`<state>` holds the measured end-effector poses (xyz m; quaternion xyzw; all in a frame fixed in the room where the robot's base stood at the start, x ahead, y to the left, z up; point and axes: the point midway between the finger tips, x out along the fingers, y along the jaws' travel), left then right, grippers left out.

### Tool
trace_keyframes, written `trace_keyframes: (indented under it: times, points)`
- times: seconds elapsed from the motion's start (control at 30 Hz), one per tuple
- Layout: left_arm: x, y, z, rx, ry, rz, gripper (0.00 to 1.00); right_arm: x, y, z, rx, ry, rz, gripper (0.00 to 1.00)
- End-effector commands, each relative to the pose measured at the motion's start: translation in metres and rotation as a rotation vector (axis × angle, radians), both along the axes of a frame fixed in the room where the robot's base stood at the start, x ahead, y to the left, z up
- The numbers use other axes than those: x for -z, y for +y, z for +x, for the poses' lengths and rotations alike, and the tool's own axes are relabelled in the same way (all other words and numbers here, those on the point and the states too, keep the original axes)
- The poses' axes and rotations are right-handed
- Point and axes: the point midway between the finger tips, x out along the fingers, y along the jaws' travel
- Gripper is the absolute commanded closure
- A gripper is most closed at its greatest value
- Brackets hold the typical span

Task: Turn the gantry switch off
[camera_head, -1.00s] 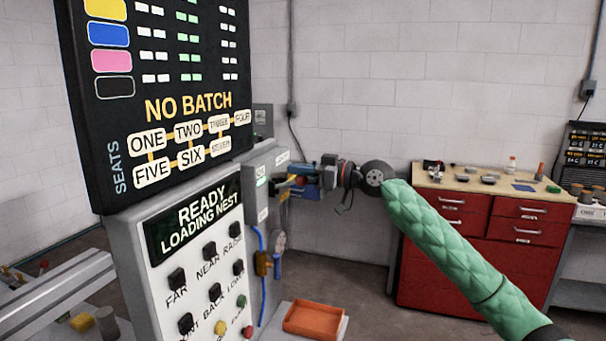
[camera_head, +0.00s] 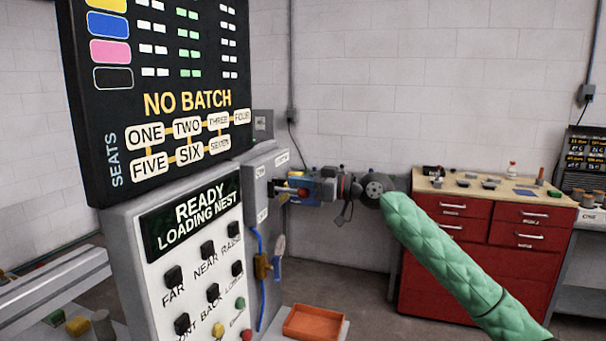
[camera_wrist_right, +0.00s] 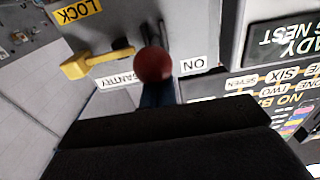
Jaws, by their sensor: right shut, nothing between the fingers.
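The gantry switch is on the side of a grey box (camera_head: 262,215) at the console's right edge. In the right wrist view its red ball knob (camera_wrist_right: 153,65) stands out from the panel, near the "ON" label (camera_wrist_right: 193,65) and the "GANTRY" label (camera_wrist_right: 120,79). I cannot tell the lever's exact position. My right gripper (camera_head: 291,190) is shut and empty, close beside the switch in the head view. In the wrist view its dark fingers (camera_wrist_right: 160,112) lie just below the knob; contact is unclear. My left gripper is not in view.
A yellow handle (camera_wrist_right: 88,63) by a "LOCK" label (camera_wrist_right: 77,11) sits beside the switch. The console (camera_head: 155,235) carries several push buttons. An orange tray (camera_head: 315,322) lies below. A red cabinet (camera_head: 450,270) stands at right, with open floor before it.

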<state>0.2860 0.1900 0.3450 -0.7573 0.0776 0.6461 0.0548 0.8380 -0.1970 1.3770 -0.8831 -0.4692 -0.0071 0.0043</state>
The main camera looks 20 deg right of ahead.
Motion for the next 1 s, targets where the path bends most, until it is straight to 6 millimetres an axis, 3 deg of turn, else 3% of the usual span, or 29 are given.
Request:
trace_keyframes:
  times: [0.17,0.37,0.63,1.0]
  points:
    - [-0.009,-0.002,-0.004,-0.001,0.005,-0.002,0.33,0.002,0.0,0.0,0.0,0.0,0.0,1.0]
    - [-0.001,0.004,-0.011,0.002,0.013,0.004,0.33,-0.002,-0.007,-0.004,0.001,-0.002,0.0,1.0]
    - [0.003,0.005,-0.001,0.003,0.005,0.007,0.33,-0.009,-0.018,-0.012,0.0,-0.001,-0.001,1.0]
    - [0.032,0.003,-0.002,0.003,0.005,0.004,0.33,-0.004,-0.051,-0.034,0.001,-0.001,-0.001,1.0]
